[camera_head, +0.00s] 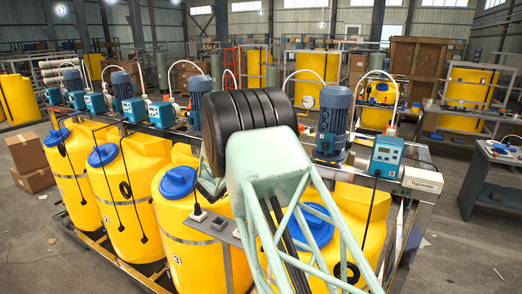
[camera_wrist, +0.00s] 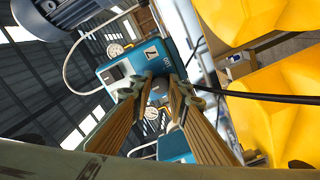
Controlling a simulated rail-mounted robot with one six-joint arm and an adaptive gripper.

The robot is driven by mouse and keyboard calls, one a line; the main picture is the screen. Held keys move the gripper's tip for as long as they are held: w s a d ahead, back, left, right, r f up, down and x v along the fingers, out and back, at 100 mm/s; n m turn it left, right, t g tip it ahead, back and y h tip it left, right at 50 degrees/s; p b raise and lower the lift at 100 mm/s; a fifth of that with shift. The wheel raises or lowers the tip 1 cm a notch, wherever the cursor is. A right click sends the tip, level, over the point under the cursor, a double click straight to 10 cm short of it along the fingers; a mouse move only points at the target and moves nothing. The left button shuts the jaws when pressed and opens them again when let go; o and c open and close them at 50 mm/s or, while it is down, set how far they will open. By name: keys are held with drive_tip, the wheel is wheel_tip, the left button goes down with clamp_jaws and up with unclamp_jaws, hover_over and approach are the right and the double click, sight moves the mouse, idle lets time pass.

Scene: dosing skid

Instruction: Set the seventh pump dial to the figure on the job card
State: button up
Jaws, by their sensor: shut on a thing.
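In the wrist view, a teal-blue pump box (camera_wrist: 138,63) bears a label (camera_wrist: 153,52) with the figure 7, tilted in the picture. A pale display panel (camera_wrist: 115,72) is on its face. My gripper (camera_wrist: 156,91) is at the lower part of this face, its two ribbed fingers closed in from either side on the pump dial (camera_wrist: 158,88). The fingers hide most of the dial, so its pointer and scale cannot be read. In the head view my arm covers the gripper and this pump. I cannot make out a job card in either view.
Another blue pump box (camera_head: 387,155) stands right of my arm beside a motor (camera_head: 333,120). Several more pumps (camera_head: 134,108) line the rail to the left. Yellow tanks (camera_head: 75,165) with blue lids stand below. A black cable (camera_wrist: 265,97) runs close to the gripper.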

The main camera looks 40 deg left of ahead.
drive_tip(key=shift+m+b, duration=11.45)
drive_tip(key=shift+m, duration=2.05)
drive_tip(key=o, duration=0.8)
drive_tip(key=shift+o, duration=0.2)
